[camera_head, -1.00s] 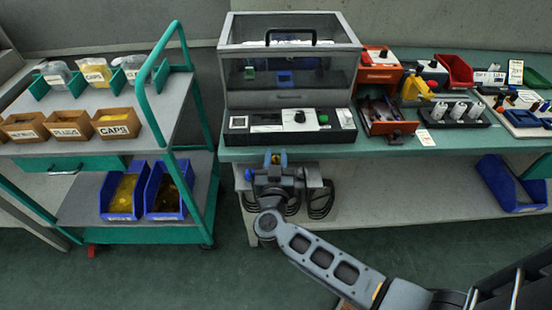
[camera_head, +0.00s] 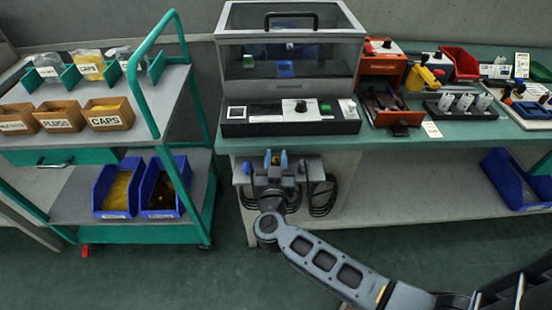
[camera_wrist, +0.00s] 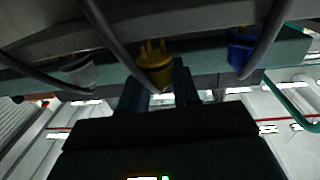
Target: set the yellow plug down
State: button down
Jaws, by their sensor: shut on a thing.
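My gripper (camera_head: 276,161) is just below and in front of the bench's front edge, under the test box, with its fingers pointing up in the picture. In the wrist view, the yellow plug (camera_wrist: 153,72) sits between the fingertips of my gripper (camera_wrist: 158,86), which is shut on it. A blue plug (camera_wrist: 240,52) is at the right and a whitish plug (camera_wrist: 80,72) at the left, both apart from my fingers. In the head view the yellow plug is too small to make out clearly.
A test box with a clear hood (camera_head: 290,55) stands on the green bench (camera_head: 460,128) above my gripper. Black cable loops (camera_head: 323,198) hang right of it. A green-framed cart (camera_head: 140,85) with bins stands left. Green floor between them is clear.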

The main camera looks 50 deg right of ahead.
jog(key=shift+f, duration=0.6)
jog(key=c, duration=0.7)
grip_release()
jog(key=shift+c, duration=0.2)
jog(key=v, duration=0.7)
jog(key=shift+s+a, duration=0.2)
jog(key=shift+a, duration=0.15)
